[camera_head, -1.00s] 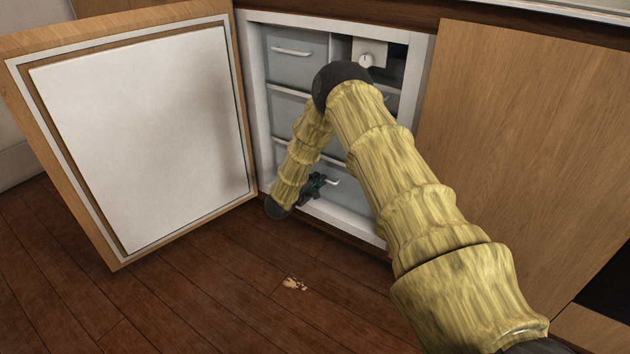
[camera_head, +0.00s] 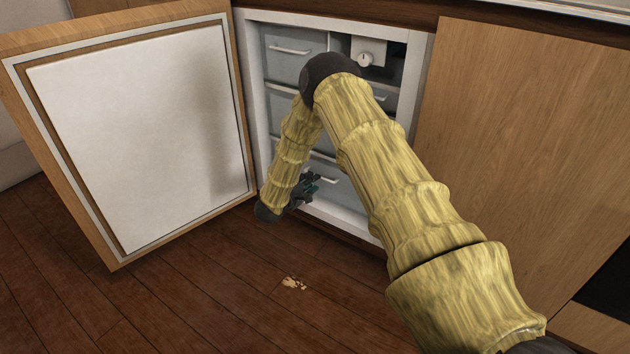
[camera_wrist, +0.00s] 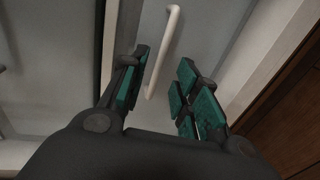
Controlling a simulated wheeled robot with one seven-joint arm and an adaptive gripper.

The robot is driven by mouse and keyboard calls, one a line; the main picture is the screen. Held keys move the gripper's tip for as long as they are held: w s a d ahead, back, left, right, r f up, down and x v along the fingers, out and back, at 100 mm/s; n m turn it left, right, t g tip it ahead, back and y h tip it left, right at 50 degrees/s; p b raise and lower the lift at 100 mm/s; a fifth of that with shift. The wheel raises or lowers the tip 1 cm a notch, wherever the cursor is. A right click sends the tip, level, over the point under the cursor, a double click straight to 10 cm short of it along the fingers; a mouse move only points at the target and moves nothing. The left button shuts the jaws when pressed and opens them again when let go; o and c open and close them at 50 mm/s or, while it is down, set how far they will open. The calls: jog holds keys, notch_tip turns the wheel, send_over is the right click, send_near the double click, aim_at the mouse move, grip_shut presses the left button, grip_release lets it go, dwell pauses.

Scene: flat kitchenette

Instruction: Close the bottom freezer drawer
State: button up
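The bottom freezer drawer (camera_head: 335,196) is a grey front low in the open freezer, with a white bar handle (camera_head: 325,181). It looks about flush with the white frame, but my arm hides part of it. My gripper (camera_head: 308,187) is just in front of the drawer, by the left end of the handle. In the wrist view, my gripper (camera_wrist: 165,85) is open, with green pads apart and nothing held. The handle (camera_wrist: 163,52) shows between and beyond the fingers, with the grey drawer front (camera_wrist: 205,30) behind it.
The freezer door (camera_head: 150,140) stands wide open at left. Other drawers, such as the top left one (camera_head: 290,68), sit above. A wooden cabinet panel (camera_head: 530,130) is at right. The wooden floor (camera_head: 200,290) in front is mostly clear, with a small pale patch (camera_head: 293,282).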

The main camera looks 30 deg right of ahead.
jog(key=v, duration=0.8)
jog(key=shift+d, duration=0.1)
